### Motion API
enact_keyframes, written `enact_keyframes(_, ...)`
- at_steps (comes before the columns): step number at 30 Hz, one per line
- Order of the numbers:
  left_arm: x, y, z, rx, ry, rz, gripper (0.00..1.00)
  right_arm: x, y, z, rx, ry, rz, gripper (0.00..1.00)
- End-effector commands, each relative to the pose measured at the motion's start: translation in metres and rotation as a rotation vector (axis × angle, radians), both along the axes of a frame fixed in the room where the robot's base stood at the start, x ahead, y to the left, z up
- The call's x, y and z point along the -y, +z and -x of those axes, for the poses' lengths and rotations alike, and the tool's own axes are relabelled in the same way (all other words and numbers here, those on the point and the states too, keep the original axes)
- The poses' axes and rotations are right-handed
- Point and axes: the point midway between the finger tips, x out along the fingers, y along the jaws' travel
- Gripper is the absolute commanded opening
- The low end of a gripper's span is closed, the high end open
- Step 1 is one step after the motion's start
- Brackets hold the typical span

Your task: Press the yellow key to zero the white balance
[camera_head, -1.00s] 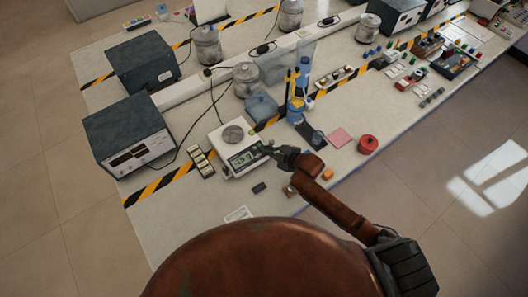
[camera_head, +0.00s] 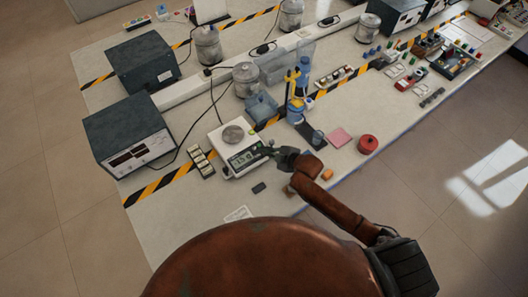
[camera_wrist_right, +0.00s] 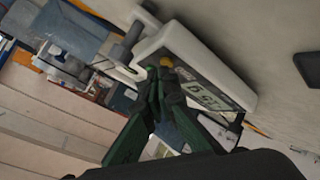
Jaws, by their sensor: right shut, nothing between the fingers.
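The white balance (camera_head: 229,172) stands near the front of the bench, with a round metal pan (camera_head: 233,134) and a lit display (camera_head: 245,157). Its digits are too small to read surely. In the right wrist view the balance (camera_wrist_right: 205,58) lies beyond my fingers, and the yellow key (camera_wrist_right: 166,61) shows at its edge. My right gripper (camera_head: 269,151) is shut and empty at the right end of the display panel. In the right wrist view its fingertips (camera_wrist_right: 159,72) are right at the yellow key and partly cover it; I cannot tell whether they touch. My left gripper is out of view.
A strip of keys or switches (camera_head: 202,163) lies left of the balance. A dark small block (camera_head: 259,187) and an orange piece (camera_head: 327,175) lie near the front edge. A blue-and-yellow stand (camera_head: 296,108), pink pad (camera_head: 341,138) and red round object (camera_head: 368,144) are to the right.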

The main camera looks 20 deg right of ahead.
Motion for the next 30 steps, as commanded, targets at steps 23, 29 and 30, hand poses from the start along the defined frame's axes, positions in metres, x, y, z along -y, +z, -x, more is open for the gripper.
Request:
enact_keyframes(23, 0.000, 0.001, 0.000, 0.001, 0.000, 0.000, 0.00, 0.000, -0.004, -0.001, 0.000, -0.001, 0.001, 0.00)
enact_keyframes(29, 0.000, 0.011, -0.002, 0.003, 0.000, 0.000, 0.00, 0.001, 0.005, 0.000, 0.000, -0.001, 0.002, 0.00)
enact_keyframes(30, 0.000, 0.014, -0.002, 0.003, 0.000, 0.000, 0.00, 0.001, 0.007, 0.001, 0.000, -0.001, 0.002, 0.00)
